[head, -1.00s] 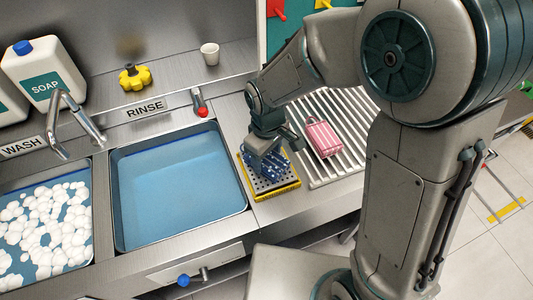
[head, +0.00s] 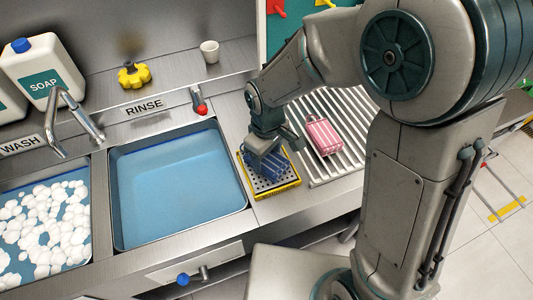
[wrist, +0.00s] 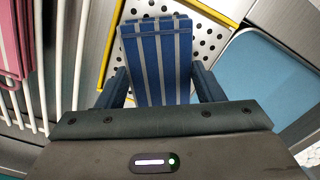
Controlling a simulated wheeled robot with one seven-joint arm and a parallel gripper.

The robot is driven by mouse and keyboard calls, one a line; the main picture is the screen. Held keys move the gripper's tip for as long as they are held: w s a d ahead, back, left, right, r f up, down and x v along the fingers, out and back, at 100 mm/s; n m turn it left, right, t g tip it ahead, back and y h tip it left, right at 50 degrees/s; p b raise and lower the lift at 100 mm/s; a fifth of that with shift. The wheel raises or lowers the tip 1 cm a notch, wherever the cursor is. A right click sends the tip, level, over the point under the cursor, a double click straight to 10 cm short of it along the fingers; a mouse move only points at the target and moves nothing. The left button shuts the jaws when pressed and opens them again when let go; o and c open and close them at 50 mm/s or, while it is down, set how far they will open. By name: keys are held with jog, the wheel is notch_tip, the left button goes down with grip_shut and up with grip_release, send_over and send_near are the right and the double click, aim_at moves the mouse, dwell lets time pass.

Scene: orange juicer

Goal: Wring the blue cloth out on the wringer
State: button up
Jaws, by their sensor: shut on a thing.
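The blue cloth (wrist: 157,60), with pale stripes, lies on the wringer (wrist: 210,22), a perforated metal plate with a yellow border. In the head view the cloth (head: 266,166) is partly hidden under my gripper (head: 272,150), and the wringer's yellow rim (head: 278,191) shows around it. My gripper is shut on the cloth, with a finger on each side of it in the wrist view (wrist: 160,88). The cloth looks flat and folded, pressed against or just over the plate; the exact contact is hidden.
A pink striped cloth (head: 323,135) lies on the ribbed drainboard (head: 350,110) to the right. The rinse basin (head: 180,190) with blue water is left of the wringer, the foamy wash basin (head: 45,225) farther left. A red-tipped tap (head: 200,105) stands behind.

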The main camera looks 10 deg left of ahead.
jog(key=shift+r+p, duration=2.6)
jog(key=shift+r, duration=0.95)
